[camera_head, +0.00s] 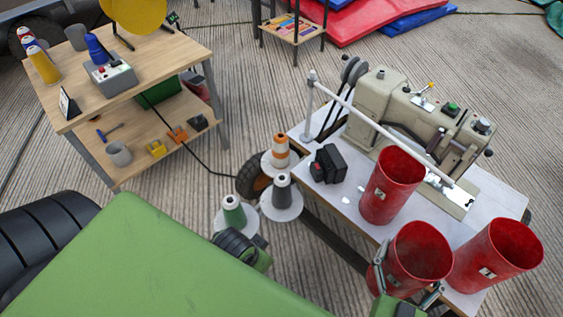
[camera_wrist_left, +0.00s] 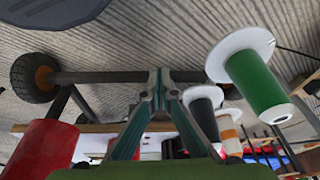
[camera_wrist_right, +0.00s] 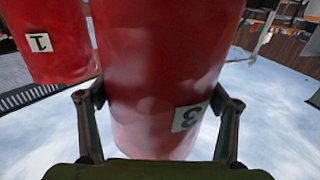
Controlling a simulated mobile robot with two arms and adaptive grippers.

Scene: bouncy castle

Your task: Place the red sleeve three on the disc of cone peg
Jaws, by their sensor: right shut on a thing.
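Three red sleeves show in the head view: one near the sewing machine (camera_head: 393,180), one at the front (camera_head: 418,248) and one at the right (camera_head: 497,252). My right gripper (camera_head: 408,280) is shut on the front one, with a finger on each side. In the right wrist view its label reads 3 (camera_wrist_right: 187,117), so it is red sleeve three; a sleeve labelled 1 (camera_wrist_right: 42,42) stands beside it. Cone pegs with white discs carry a green cone (camera_head: 233,212), a dark grey cone (camera_head: 282,188) and an orange-white cone (camera_head: 280,152). My left gripper (camera_wrist_left: 157,82) is shut and empty.
The sewing table (camera_head: 345,203) holds a sewing machine (camera_head: 415,120) and black blocks (camera_head: 328,163). A wheel (camera_head: 252,180) is beside the pegs. A wooden two-level table (camera_head: 155,75) with tools is at upper left.

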